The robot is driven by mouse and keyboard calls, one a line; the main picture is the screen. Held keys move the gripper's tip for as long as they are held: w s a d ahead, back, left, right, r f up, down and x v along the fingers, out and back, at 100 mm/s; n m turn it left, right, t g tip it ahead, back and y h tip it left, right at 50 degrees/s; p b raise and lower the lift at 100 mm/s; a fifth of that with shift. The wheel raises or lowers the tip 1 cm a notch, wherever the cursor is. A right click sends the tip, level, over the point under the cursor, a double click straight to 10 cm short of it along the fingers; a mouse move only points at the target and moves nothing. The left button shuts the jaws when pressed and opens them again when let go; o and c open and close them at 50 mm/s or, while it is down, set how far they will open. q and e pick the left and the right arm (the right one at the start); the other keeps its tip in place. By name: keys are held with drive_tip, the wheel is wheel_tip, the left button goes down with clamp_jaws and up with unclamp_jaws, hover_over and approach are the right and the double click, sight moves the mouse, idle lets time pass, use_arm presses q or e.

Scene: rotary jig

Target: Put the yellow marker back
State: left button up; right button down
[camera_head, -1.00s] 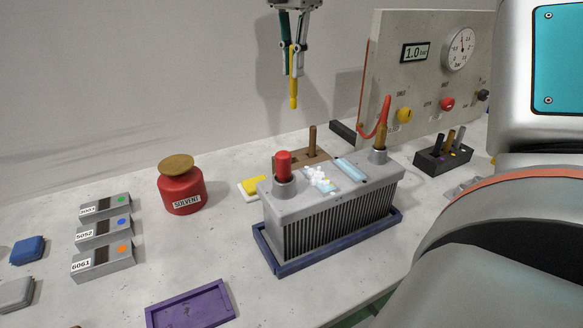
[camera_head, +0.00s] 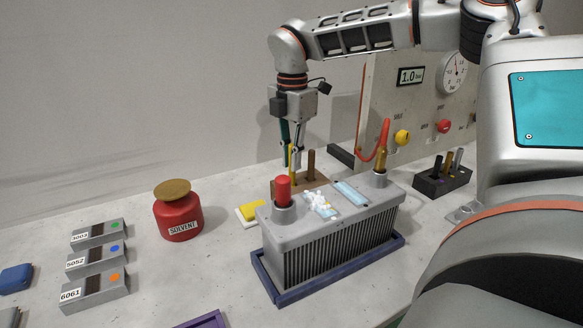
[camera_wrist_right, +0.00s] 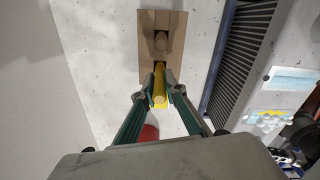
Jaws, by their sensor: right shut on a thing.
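My right gripper (camera_head: 292,150) points down behind the grey finned block, shut on the yellow marker (camera_head: 291,163). In the right wrist view, the marker (camera_wrist_right: 160,88) is held between the two green-sided fingertips (camera_wrist_right: 159,98). The brown wooden holder (camera_wrist_right: 150,22) lies below, with a dark slot by the marker's far end. The holder (camera_head: 320,183) also shows in the head view, with a brown post (camera_head: 311,164) standing in it. I cannot tell whether the marker's lower end is inside the slot or just above it. My left gripper is not seen.
The grey finned block (camera_head: 325,245) with a red knob (camera_head: 283,190) stands in front of the holder. A yellow sponge-like piece (camera_head: 252,210) lies left of it, and a red solvent can (camera_head: 178,218) further left. A gauge panel (camera_head: 385,90) stands behind right.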

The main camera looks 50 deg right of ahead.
drive_tip(key=shift+f, duration=1.3)
drive_tip(key=shift+f, duration=0.15)
drive_tip(key=c, duration=2.1)
unclamp_jaws()
wheel_tip(320, 180, up, 12)
drive_tip(key=shift+r, duration=0.2)
